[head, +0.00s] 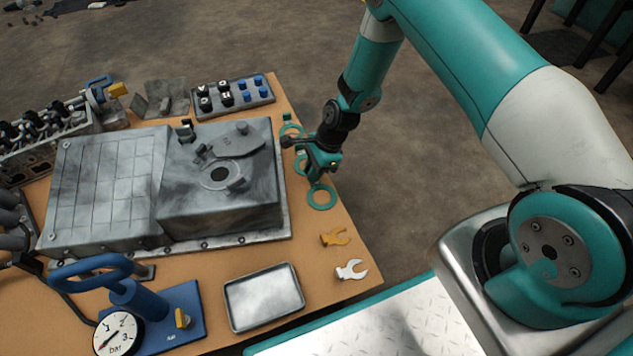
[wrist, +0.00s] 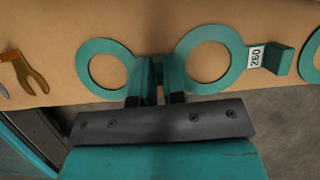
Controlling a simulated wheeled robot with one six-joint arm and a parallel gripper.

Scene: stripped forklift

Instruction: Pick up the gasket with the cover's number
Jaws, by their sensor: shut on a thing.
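Several teal ring gaskets lie in a row along the table edge. In the wrist view, my gripper (wrist: 160,78) is shut at the right side of the left gasket (wrist: 83,66), where its tab appears to be; the fingers hide any number there. The middle gasket (wrist: 238,58) has a label reading 260 and an upright tab (wrist: 283,60). A third gasket (wrist: 306,62) is cut off at the right. In the head view, my gripper (head: 318,172) is just behind the nearest gasket (head: 321,207). The grey cover (head: 225,205) has a marking too small to read.
A yellow fork-shaped piece (head: 335,237) and a silver one (head: 351,271) lie near the edge. An empty metal tray (head: 232,309) sits at the front. A blue pump with a gauge (head: 118,335) stands front left. A block of knobs (head: 232,97) is at the back.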

